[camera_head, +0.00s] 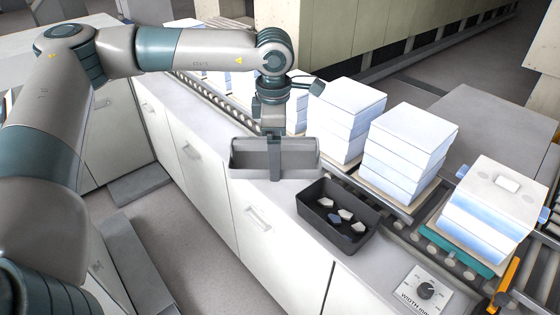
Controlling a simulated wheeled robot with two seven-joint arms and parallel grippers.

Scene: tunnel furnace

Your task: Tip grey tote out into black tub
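The grey tote (248,160) is over the near side of the grey-white counter, just beyond and left of the black tub. My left gripper (275,165) reaches down from above and is shut on the tote's near wall. The tote's open top and inner far wall show; I see no pieces in it, but its floor is hidden. I cannot tell whether it touches the counter. The black tub (366,231) sits upright on the counter with several small white and blue-grey pieces (345,214) in it. My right gripper is out of view.
A roller conveyor (450,262) runs behind the tub, carrying stacks of white blocks (408,145).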

